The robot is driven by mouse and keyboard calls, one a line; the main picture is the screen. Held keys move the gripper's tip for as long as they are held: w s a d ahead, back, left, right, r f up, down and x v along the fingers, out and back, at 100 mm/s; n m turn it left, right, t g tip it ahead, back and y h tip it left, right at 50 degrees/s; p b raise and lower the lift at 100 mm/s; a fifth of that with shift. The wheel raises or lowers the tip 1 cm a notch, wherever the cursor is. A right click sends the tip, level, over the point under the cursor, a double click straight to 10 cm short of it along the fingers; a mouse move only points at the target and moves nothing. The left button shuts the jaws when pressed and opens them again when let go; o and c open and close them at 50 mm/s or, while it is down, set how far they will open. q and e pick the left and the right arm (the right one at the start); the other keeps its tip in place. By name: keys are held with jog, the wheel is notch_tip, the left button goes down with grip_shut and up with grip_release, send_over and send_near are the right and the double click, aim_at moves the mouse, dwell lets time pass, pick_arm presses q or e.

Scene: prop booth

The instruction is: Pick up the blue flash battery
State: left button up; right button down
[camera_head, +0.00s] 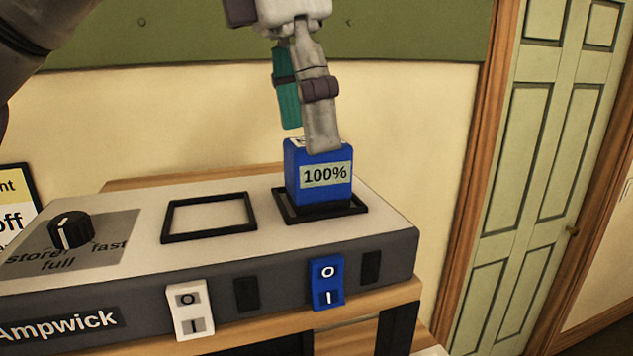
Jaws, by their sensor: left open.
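The blue flash battery (319,195) is a blue block with a pale label reading "100%". It stands upright in the right black-framed bay of the charger (130,240), a grey-topped unit marked "Ampwick". My left gripper (306,138) comes down from above, with one grey finger and one teal finger. It is open. The grey fingertip overlaps the battery's top in the picture, and the teal finger is behind and to the left. I cannot tell whether either finger touches the battery. My right gripper is not in view.
The left bay (209,217) of the charger is an empty black frame. A black knob (70,231) stands at the left of the charger's top. A white switch (190,312) and a blue switch (326,283) are on its front. A green door (530,150) is at the right.

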aim_at(320, 167)
pick_arm(q)
jog(key=shift+d+f, duration=0.1)
jog(key=shift+f, duration=0.05)
jog(key=shift+s+d+f+p, duration=0.1)
jog(key=shift+d+f+p, duration=0.05)
jog(key=shift+f+p, duration=0.3)
jog(key=f, duration=0.1)
jog(key=f+p, duration=0.1)
jog(key=f, duration=0.1)
jog(key=shift+w+d+f, duration=0.1)
jog(key=shift+w+d, duration=0.2)
jog(key=shift+d, duration=0.1)
jog(key=shift+f, duration=0.25)
jog(key=shift+d, duration=0.1)
jog(key=c, duration=1.4)
grip_shut()
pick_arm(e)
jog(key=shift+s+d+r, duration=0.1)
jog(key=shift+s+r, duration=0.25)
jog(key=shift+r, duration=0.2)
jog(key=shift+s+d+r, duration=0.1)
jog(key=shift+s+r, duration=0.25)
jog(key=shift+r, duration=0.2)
pick_arm(q)
jog(key=shift+r, duration=0.1)
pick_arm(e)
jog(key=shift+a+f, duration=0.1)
